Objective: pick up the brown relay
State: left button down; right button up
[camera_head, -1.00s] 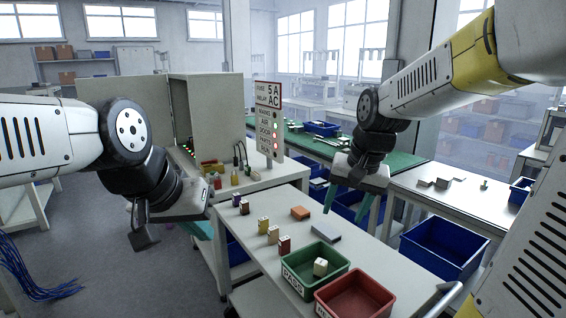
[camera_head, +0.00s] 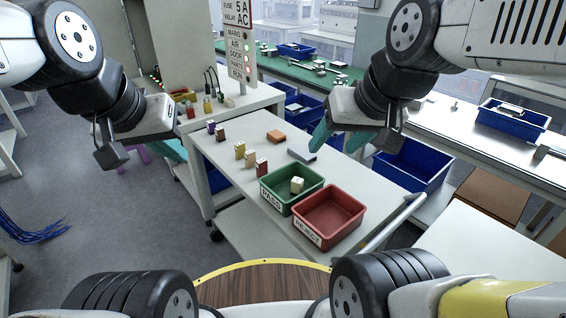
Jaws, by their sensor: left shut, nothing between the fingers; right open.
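A row of small upright blocks stands on the white table. The nearest, a reddish-brown block (camera_head: 262,167), stands close to the green bin. Another small brownish block (camera_head: 221,134) stands further back, beside a dark blue-purple one (camera_head: 211,127). I cannot tell for sure which is the brown relay. My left gripper (camera_head: 172,151) is shut and empty, left of the table and apart from the blocks. My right gripper (camera_head: 338,141) is open and empty, with its teal fingers near the table's right side, beyond the grey flat block (camera_head: 301,153).
Two yellowish blocks (camera_head: 245,154) stand in the row. An orange flat block (camera_head: 276,136) lies behind. A green PASS bin (camera_head: 278,207) holds a cream block; a red reject bin (camera_head: 330,215) looks empty. A blue crate (camera_head: 412,165) is at right. A cabinet and sign stand behind.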

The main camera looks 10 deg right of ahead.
aim_at(219, 132)
jog(key=i+j, duration=0.55)
jog(key=j, duration=0.2)
jog(key=i+j+z, duration=0.1)
jog(key=i+j, duration=0.45)
jog(key=j, duration=0.25)
jog(key=i+j, duration=0.25)
jog(key=j, duration=0.2)
